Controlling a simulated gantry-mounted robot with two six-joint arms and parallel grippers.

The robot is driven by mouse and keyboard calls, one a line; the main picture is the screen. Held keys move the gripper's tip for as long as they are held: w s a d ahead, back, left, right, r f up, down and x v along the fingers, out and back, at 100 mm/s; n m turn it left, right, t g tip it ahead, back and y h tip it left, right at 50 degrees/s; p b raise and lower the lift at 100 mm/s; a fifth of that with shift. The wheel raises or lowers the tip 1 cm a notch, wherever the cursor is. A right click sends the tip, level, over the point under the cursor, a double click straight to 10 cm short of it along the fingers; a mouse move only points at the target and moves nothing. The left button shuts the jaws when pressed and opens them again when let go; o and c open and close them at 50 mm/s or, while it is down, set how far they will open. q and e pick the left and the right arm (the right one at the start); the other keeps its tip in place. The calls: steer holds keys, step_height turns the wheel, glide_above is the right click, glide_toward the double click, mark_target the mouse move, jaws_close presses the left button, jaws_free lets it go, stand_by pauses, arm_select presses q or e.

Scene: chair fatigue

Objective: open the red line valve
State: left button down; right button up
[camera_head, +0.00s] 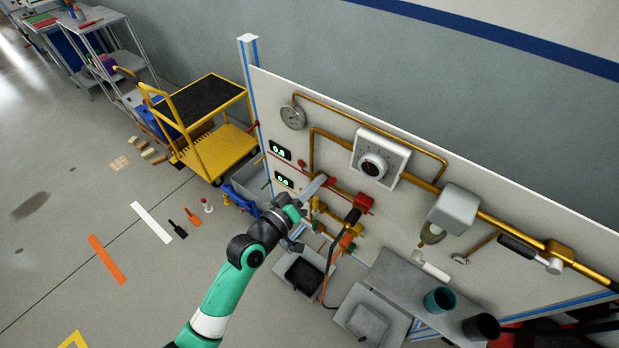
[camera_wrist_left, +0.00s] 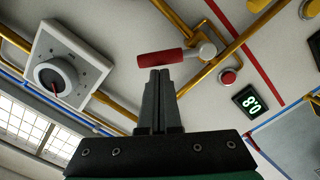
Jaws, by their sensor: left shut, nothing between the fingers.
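A valve with a red lever handle (camera_wrist_left: 165,58) and a grey hub (camera_wrist_left: 207,50) sits on a brass pipe in the left wrist view. A red line on the panel runs close by it. The lever lies nearly level in that view. In the head view, the red lever (camera_head: 331,182) shows small beside my fingertips. My left gripper (camera_wrist_left: 158,72) is shut and empty, its fingertips just below the lever; I cannot tell whether they touch it. In the head view, the left gripper (camera_head: 321,179) points up and right at the panel. My right gripper is not in view.
The white panel (camera_head: 400,215) carries brass pipes, a round gauge (camera_head: 292,116), a dial box (camera_head: 380,158), green displays (camera_head: 281,151) and a red button (camera_wrist_left: 228,76). Other red and yellow fittings (camera_head: 358,205) sit close right of the gripper. A yellow cart (camera_head: 215,150) stands left.

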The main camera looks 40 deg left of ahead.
arm_select(q)
steer(key=m, duration=0.1)
steer(key=d+m, duration=0.1)
steer(key=shift+d+f+m, duration=0.25)
steer(key=shift+f+m, duration=0.15)
steer(key=shift+d+f+m+y+b, duration=0.1)
steer(key=shift+d+f+m+b, duration=0.25)
steer(key=shift+m, duration=0.75)
steer(key=shift+d+f+m+y+b, duration=0.15)
steer(key=shift+d+f+m, duration=0.4)
steer(key=shift+m, duration=0.55)
steer(key=shift+d+f+m+y+b, duration=0.1)
steer(key=shift+d+f+m+b, duration=0.2)
steer(key=shift+f+m, duration=0.55)
steer(key=shift+r+m, duration=0.25)
steer(key=shift+m, duration=0.1)
steer(key=shift+r, duration=0.1)
steer(key=s+r+p, duration=0.4)
steer(key=s+p, duration=0.1)
steer(key=s, duration=0.6)
steer(key=shift+a+r, duration=0.1)
